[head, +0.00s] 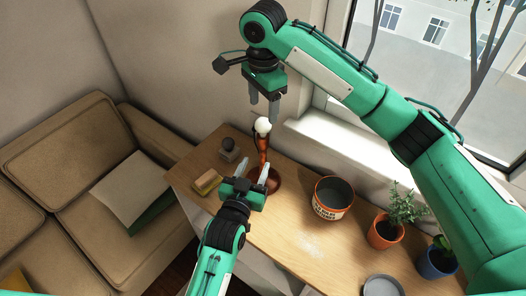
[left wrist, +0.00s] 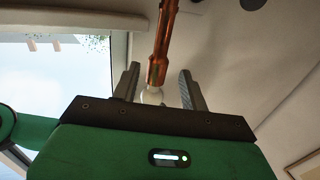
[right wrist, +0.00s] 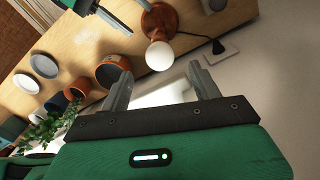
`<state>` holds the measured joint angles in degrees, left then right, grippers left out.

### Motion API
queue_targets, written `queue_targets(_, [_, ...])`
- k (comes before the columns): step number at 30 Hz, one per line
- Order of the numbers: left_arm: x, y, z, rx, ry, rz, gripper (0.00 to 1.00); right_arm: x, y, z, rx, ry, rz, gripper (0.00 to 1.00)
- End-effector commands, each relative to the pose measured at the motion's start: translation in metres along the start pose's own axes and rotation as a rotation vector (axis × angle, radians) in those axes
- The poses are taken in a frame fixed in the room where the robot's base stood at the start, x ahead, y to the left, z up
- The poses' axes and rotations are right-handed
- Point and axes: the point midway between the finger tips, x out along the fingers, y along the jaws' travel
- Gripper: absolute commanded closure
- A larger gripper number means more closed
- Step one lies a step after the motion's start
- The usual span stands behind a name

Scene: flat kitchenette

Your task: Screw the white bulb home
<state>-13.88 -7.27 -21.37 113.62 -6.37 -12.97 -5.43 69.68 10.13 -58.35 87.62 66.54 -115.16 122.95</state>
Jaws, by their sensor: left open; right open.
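The white bulb (head: 263,125) sits at the top of a copper-coloured lamp stem (head: 264,150) that rises from a round reddish-brown base on the table. My right gripper (head: 265,104) is open just above the bulb, fingers pointing down. In the right wrist view the bulb (right wrist: 160,55) shows beyond and between the open fingers, apart from them. My left gripper (head: 252,170) is open beside the lower lamp, near the base. In the left wrist view the copper stem (left wrist: 163,40) lies between the open fingers, with the bulb (left wrist: 152,96) partly hidden behind my gripper. Whether the bulb is fully seated cannot be told.
A grey plate (head: 383,286) is at the front. A yellow sponge (head: 207,182) lies left. A black cord runs from the lamp beside the wall.

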Motion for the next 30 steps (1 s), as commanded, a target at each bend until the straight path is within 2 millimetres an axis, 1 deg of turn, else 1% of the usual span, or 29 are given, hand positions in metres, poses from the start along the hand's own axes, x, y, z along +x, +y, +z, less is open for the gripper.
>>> queue_targets(1, [-0.012,0.000,0.004,0.000,-0.001,0.000,0.56,0.006,0.000,0.000,0.000,0.000,0.000,0.36])
queue_targets(6, [-0.040,0.000,0.003,0.000,-0.001,0.000,0.56,0.013,0.000,0.000,0.000,0.000,0.000,0.36])
queue_targets(9, [-0.051,0.000,0.002,0.001,-0.001,0.000,0.56,0.016,0.000,0.000,0.000,0.000,0.000,0.36])
queue_targets(12, [-0.058,0.000,0.001,0.000,0.000,0.000,0.56,0.017,0.000,0.000,0.000,0.000,0.000,0.36])
queue_targets(17, [-0.062,0.000,0.000,0.000,0.000,0.000,0.56,0.017,0.000,0.000,0.000,0.000,0.000,0.36])
queue_targets(30, [-0.062,0.000,0.000,0.000,0.000,0.000,0.56,0.017,0.000,0.000,0.000,0.000,0.000,0.36])
